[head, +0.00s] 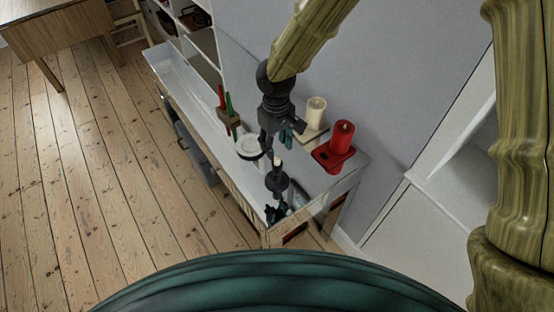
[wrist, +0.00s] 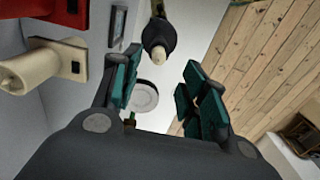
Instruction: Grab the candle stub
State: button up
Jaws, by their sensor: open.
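The candle stub (head: 277,160) is a short pale stub standing upright in a black candlestick (head: 277,183) near the front end of the white cabinet top. In the wrist view the candle stub (wrist: 157,53) shows its cream end pointing towards me, with the dark candlestick (wrist: 158,33) behind it. My gripper (head: 277,141) is just above the stub in the head view. In the wrist view my gripper (wrist: 157,88) has its teal fingers spread wide, with nothing between them. The stub lies beyond the fingertips, towards the top of the picture; I see no contact.
A white plate (head: 249,147) lies left of the gripper. A dark figurine (head: 277,212) stands near the cabinet's end.

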aim_at(277, 157)
jog(key=shift+s+f, duration=0.1)
jog(key=shift+f, duration=0.1)
notch_tip(277, 157, down, 3)
jog(key=shift+d+f+p, duration=0.1)
jog(key=shift+d+p, duration=0.05)
jog(key=shift+p, duration=1)
jog(key=shift+f, duration=0.9)
jog(key=c, duration=0.9)
